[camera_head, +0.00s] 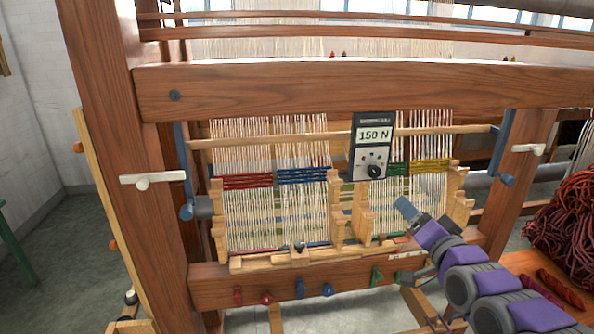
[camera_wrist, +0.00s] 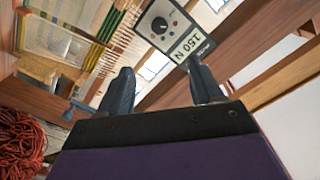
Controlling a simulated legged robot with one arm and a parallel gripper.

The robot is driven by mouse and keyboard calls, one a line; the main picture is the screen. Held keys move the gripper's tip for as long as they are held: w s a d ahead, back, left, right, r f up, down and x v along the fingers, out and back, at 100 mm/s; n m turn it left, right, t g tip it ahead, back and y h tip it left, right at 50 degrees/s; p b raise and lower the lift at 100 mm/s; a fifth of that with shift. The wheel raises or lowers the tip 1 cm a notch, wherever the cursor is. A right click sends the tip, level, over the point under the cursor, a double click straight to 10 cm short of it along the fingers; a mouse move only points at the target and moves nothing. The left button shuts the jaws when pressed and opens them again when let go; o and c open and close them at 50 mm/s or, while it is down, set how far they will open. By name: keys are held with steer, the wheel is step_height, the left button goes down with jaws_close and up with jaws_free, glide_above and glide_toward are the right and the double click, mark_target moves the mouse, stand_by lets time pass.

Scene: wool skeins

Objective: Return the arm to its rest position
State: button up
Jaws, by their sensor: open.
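My arm (camera_head: 462,275) reaches in from the lower right of the head view, in purple and grey segments, and ends in front of the loom's lower right part. My gripper (camera_wrist: 162,82) shows in the wrist view with its two dark fingers apart and nothing between them. In the head view only its blue-grey end (camera_head: 406,208) shows, just below the gauge, and the fingers cannot be told apart there. The gauge (camera_head: 374,135) reads 150 N and hangs in front of the warp threads. It also shows, turned over, beyond the fingers in the wrist view (camera_wrist: 163,25).
The wooden loom (camera_head: 340,90) fills the middle, with pale warp threads (camera_head: 270,150) and red, blue, green and yellow bands. Coloured pegs line its lower beam (camera_head: 238,290). A pile of dark red wool (camera_head: 565,225) lies at the right, near my arm. Floor (camera_head: 60,260) is clear at left.

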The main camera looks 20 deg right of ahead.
steer(key=a+f+n+g+y, duration=0.5)
steer(key=a+f+g, duration=0.4)
steer(key=a+f, duration=0.65)
steer(key=s+a+n+g, duration=0.3)
steer(key=s+a+g, duration=0.2)
steer(key=s+a, duration=0.3)
steer(key=s+a+f+n+g, duration=0.1)
steer(key=s+a+g, duration=0.4)
steer(key=s, duration=0.9)
steer(key=a+n, duration=0.1)
steer(key=a, duration=0.2)
steer(key=shift+s+a+f+n+h, duration=0.2)
steer(key=shift+s+f+n+h, duration=0.1)
steer(key=shift+s+n, duration=0.1)
